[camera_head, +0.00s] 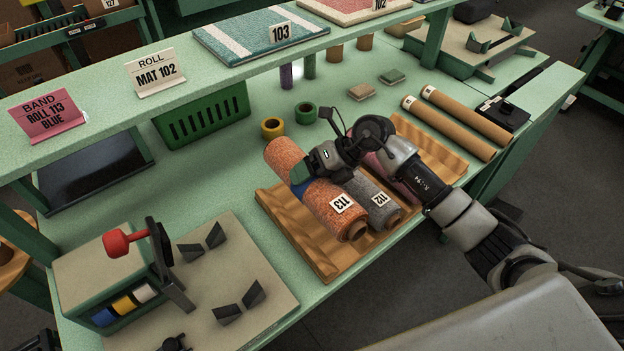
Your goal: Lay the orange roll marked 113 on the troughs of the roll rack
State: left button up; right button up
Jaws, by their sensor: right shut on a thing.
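The orange roll marked 113 (325,208) has a speckled surface, a white label near its front end and a blue band (300,188) around its middle. It is over the left part of the wooden roll rack (293,235), lined up along the troughs. I cannot tell whether it rests in a trough or is just above one. My right gripper (312,172) is shut on the orange roll near its middle, and its arm comes in from the right. The gripper hides part of the roll. My left gripper is not in view.
A grey roll marked 112 (373,203) lies on the rack just right of the orange roll. A pink roll (378,165) is partly hidden behind my arm. Brown tubes (465,115) lie at the right. A red-handled device (120,242) and a board (230,290) stand front left.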

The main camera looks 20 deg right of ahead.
jog(key=shift+w+f, duration=0.1)
jog(key=shift+a+f+b, duration=0.1)
jog(key=shift+f+b, duration=0.85)
jog(key=shift+f, duration=0.2)
notch_tip(320, 180, down, 7)
jog(key=b, duration=0.5)
jog(key=shift+r, duration=0.1)
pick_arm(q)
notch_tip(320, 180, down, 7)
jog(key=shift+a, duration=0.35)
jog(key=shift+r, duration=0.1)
pick_arm(e)
jog(key=o, duration=0.9)
